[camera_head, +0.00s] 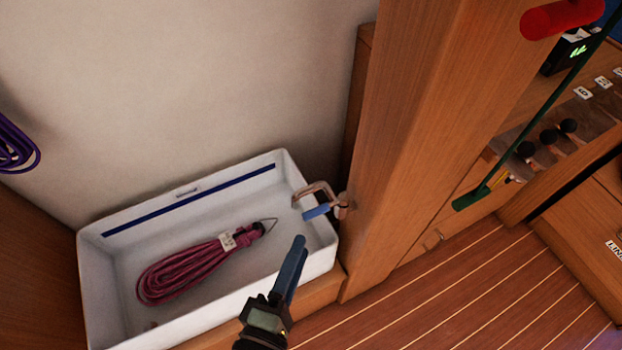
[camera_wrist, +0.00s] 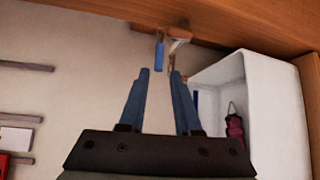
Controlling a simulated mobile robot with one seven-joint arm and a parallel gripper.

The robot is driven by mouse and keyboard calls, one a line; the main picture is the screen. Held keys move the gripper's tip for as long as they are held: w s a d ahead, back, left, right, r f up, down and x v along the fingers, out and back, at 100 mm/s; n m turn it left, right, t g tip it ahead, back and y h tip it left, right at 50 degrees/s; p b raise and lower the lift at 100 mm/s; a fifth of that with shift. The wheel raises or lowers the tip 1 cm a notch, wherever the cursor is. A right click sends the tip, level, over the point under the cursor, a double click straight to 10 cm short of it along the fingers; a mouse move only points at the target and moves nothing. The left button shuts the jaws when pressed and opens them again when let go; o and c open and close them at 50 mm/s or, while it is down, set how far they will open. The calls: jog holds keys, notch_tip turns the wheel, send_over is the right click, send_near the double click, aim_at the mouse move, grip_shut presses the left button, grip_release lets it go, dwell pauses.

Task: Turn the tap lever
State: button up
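The tap (camera_head: 318,188) is a copper-coloured spout mounted on the wooden post, over the right end of a white basin (camera_head: 95,262). Its blue lever (camera_head: 316,211) sticks out to the left from the tap's base. In the wrist view the blue lever (camera_wrist: 160,52) hangs beside the tap body (camera_wrist: 180,34), just beyond the fingertips. My gripper (camera_head: 299,240) is below and slightly left of the lever in the head view. In the wrist view its two blue-grey fingers (camera_wrist: 160,73) stand apart with nothing between them. The lever appears clear of the fingers.
A coiled dark red line (camera_head: 185,270) with a tag lies in the basin. The wooden post (camera_head: 405,150) stands right of the tap. A purple coil (camera_head: 15,148) hangs at far left. A green bar (camera_head: 530,125) and dark knobs (camera_head: 548,137) are at right.

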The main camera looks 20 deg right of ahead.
aim_at(318, 207)
jog(key=x, duration=1.2)
jog(key=shift+w+d+r, duration=0.1)
jog(key=shift+d, duration=0.05)
jog(key=shift+c, duration=0.2)
grip_shut()
dwell(0.8)
